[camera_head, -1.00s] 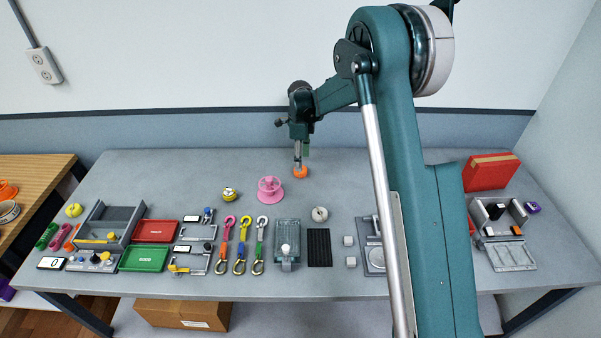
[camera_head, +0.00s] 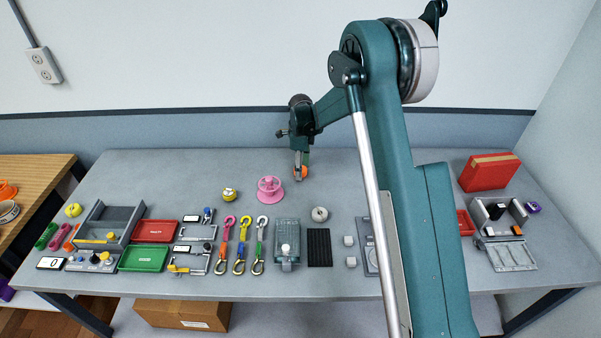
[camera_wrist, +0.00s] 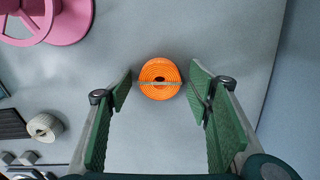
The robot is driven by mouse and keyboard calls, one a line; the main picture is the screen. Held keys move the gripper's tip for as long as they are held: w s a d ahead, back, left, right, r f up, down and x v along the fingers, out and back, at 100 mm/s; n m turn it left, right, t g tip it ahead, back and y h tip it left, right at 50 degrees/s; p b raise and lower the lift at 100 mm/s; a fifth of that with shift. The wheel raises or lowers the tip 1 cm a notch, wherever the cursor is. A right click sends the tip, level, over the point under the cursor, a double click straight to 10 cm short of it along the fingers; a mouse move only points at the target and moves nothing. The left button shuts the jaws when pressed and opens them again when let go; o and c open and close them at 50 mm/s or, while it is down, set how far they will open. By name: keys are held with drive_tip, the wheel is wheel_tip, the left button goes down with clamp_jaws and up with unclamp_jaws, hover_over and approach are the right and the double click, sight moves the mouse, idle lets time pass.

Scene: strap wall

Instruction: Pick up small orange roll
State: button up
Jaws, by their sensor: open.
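The small orange roll (camera_wrist: 159,74) lies on the grey table, seen from above in the wrist view with a dark centre hole and a thin pale band across it. My gripper (camera_wrist: 160,92) is open, with one green-padded finger to the left of the roll and one to the right. A gap shows on each side and the fingers do not appear to touch the roll. In the head view the roll (camera_head: 303,172) is partly hidden behind my gripper (camera_head: 299,178), at the back middle of the table.
A pink spool (camera_head: 270,188) stands left of the roll, with a yellow roll (camera_head: 230,194) beyond it. A white-grey roll (camera_head: 320,214) lies in front. Hooked straps, trays and fixtures fill the table's front. The table around the orange roll is clear.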

drive_tip(key=shift+c, duration=0.7)
drive_tip(key=c, duration=0.9)
drive_tip(key=shift+o, duration=0.2)
drive_tip(key=shift+r, duration=0.15)
wheel_tip(320, 180, up, 10)
